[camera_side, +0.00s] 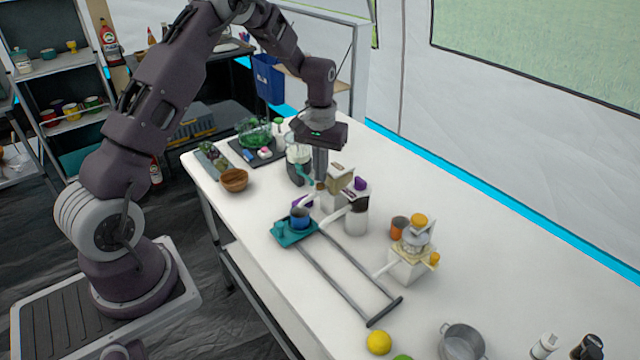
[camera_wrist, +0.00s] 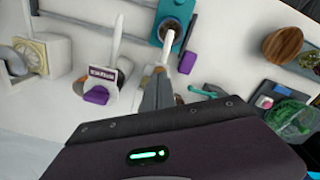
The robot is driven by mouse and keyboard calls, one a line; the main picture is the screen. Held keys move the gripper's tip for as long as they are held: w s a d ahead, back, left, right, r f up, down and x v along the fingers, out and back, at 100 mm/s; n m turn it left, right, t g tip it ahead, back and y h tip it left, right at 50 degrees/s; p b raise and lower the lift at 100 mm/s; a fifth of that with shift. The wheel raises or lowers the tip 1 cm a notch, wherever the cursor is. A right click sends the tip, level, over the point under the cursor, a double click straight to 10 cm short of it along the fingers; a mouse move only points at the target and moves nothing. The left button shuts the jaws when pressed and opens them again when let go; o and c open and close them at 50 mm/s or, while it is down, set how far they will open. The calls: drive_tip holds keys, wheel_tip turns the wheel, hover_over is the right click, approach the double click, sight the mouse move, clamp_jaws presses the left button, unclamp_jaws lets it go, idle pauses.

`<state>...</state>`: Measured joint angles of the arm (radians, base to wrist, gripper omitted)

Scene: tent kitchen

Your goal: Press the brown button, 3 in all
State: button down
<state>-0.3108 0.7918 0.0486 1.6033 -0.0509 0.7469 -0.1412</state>
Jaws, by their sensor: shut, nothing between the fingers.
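My gripper (camera_side: 319,178) points down over the white table among the small machines, its fingers together and empty. In the wrist view the closed fingers (camera_wrist: 159,72) reach up from the dark palm. A small brown part, likely the brown button (camera_side: 320,187), shows at the fingertips in the side view. A brown spot (camera_wrist: 178,99) also shows just right of the fingers in the wrist view. I cannot tell whether the fingers touch it.
A teal tray with a blue cup (camera_side: 300,218) and grey rails (camera_side: 345,275) lies in front. A white juicer (camera_side: 408,265) with orange parts stands right. A wooden bowl (camera_side: 234,180) stands left, a blender (camera_side: 298,160) behind. The table's right middle is mostly clear.

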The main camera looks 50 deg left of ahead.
sight(319, 185)
drive_tip(key=shift+s+f, duration=0.1)
drive_tip(key=shift+f, duration=1.15)
drive_tip(key=shift+s+f, duration=0.1)
drive_tip(key=shift+f, duration=0.15)
drive_tip(key=shift+w+r, duration=0.2)
drive_tip(key=shift+r, duration=1.05)
